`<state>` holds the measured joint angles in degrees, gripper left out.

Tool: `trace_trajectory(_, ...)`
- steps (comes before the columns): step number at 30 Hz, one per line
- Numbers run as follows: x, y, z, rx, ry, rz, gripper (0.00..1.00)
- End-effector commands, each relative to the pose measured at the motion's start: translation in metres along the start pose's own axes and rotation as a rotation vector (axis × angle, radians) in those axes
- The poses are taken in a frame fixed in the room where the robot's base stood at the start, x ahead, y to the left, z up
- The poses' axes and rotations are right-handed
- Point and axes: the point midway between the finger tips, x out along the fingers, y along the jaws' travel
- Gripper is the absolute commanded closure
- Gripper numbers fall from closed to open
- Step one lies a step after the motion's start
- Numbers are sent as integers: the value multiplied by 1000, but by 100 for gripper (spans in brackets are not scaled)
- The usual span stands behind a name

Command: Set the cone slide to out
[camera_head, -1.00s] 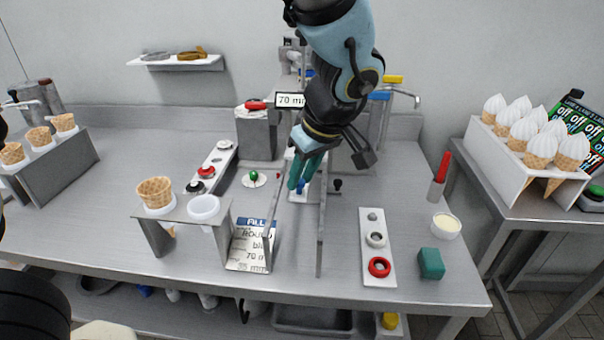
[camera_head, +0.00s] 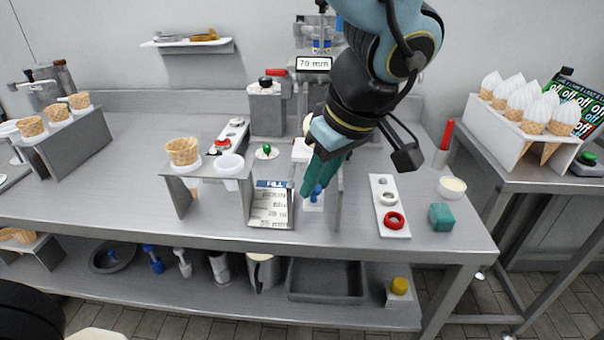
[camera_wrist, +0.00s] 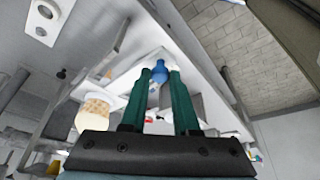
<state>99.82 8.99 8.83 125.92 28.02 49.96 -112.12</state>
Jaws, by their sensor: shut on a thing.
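My gripper (camera_head: 308,186) has two green fingers and points down at the front of the worktop. It is shut on a blue knob (camera_head: 316,193), which also shows between the fingertips in the wrist view (camera_wrist: 161,74). The knob stands on a white slide piece (camera_head: 313,208), between two upright grey plates near the front edge. I take this to be the cone slide; its rear part is mostly hidden by my gripper and arm.
A grey stand (camera_head: 176,192) left of the slide holds a waffle cone (camera_head: 183,151) and a white cup (camera_head: 229,165). A printed sign (camera_head: 271,206) leans beside the slide. On the right are a button panel (camera_head: 376,190), a teal block (camera_head: 441,216) and a small bowl (camera_head: 452,187).

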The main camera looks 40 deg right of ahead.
Motion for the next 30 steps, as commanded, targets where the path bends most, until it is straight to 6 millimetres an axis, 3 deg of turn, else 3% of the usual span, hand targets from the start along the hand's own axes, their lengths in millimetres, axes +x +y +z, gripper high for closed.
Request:
trace_trajectory(9,-13,-31,32,0,0,0,100)
trace_trajectory(23,-16,-37,37,0,-1,-6,100)
trace_trajectory(24,-16,-38,37,0,-2,-6,66)
trace_trajectory(30,-15,-37,36,-1,-1,-4,44)
